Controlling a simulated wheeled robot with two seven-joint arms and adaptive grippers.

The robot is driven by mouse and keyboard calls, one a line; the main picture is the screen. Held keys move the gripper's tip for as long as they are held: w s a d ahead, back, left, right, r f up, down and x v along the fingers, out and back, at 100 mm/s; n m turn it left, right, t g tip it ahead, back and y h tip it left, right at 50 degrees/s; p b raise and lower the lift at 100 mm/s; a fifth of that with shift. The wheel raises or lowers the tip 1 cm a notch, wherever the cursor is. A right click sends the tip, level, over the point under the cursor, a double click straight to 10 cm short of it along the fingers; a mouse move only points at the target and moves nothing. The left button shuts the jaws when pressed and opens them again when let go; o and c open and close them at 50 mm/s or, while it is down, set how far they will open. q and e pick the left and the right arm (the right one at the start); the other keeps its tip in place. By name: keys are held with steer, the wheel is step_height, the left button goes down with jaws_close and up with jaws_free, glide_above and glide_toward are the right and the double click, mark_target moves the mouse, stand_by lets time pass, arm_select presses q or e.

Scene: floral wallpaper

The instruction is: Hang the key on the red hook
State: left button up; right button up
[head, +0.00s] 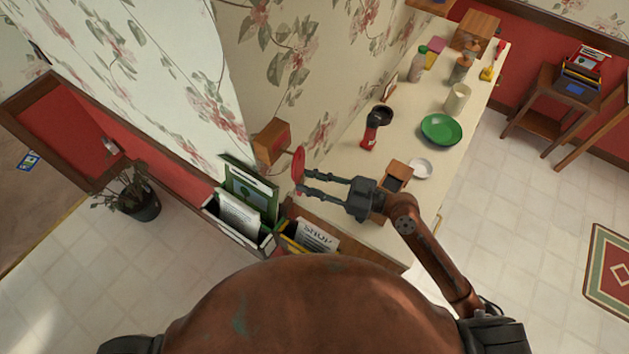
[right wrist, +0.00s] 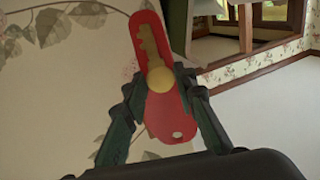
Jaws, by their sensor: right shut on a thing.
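The key (right wrist: 158,75) is a long red tag with a gold key shape and a round gold spot on its face. A small hole shows near its lower end. In the head view it is the red piece (head: 298,165) at my right gripper's tips. My right gripper (head: 304,182) is shut on it, and it also shows in the right wrist view (right wrist: 161,84). The key is near the papered wall, beside a wooden block (head: 272,142). I cannot make out a red hook in either view. My left gripper is out of view.
Holders with papers and folders (head: 240,222) stand below the key. The long counter (head: 345,165) carries a red-and-black utensil (head: 374,128), a green plate (head: 441,130), a white dish (head: 420,168), a cup and bottles.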

steer(key=shift+w+a, duration=0.4)
steer(key=shift+w+a+p, duration=0.35)
steer(key=shift+a+p, duration=0.25)
steer(key=shift+w+a+f+b, duration=0.15)
steer(key=shift+f+b, duration=0.15)
steer(key=shift+b, duration=0.15)
steer(key=shift+w+a+f+b, duration=0.15)
steer(key=shift+a+f+b, duration=0.1)
steer(key=shift+b, duration=0.1)
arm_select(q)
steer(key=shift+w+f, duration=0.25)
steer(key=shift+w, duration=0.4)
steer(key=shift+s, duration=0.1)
arm_select(e)
steer(key=o, duration=1.2)
